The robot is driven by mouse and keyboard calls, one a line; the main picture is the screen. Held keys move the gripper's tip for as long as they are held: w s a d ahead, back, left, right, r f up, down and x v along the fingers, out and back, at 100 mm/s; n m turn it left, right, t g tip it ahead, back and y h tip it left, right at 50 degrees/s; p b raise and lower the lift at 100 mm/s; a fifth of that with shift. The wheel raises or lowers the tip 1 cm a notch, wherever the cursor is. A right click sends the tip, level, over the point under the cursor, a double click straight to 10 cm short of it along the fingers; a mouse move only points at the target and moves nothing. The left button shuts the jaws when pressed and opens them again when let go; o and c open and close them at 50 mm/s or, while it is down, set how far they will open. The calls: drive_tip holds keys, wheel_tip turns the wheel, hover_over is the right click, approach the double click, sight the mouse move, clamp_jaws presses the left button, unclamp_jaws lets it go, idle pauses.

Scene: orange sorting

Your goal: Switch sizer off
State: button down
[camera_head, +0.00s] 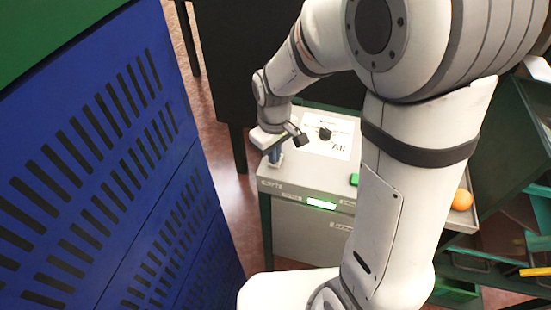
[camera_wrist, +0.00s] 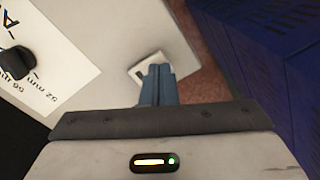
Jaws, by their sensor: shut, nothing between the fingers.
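The sizer (camera_head: 290,178) is a light grey cabinet with a lit green display (camera_head: 321,203) on its front. A small white plate with a darker part (camera_wrist: 146,62), possibly a switch, lies near the sizer top's corner in the wrist view. My gripper (camera_head: 275,156) is over the sizer's left part, its blue fingers pointing down. In the wrist view my gripper (camera_wrist: 159,70) is shut and empty. Its fingertips overlap the white plate and hide part of it. I cannot tell whether they touch it.
A black knob (camera_head: 325,133) stands on a white label sheet on the sizer's top. A green button (camera_head: 354,179) is partly behind my arm. An orange (camera_head: 462,200) rests at the right. Blue slotted lockers (camera_head: 95,170) stand close on the left, with a floor gap between.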

drive_tip(key=shift+f+b, duration=0.35)
drive_tip(key=shift+f, duration=0.1)
drive_tip(key=shift+r+p, duration=2.6)
drive_tip(key=shift+r, duration=1)
drive_tip(key=s+d+r+m+t+b, duration=0.3)
drive_tip(key=s+d+r+m, duration=0.5)
drive_tip(key=s+d, duration=0.4)
drive_tip(key=shift+s+r, duration=0.15)
drive_tip(key=shift+s, duration=0.25)
drive_tip(key=shift+s, duration=0.15)
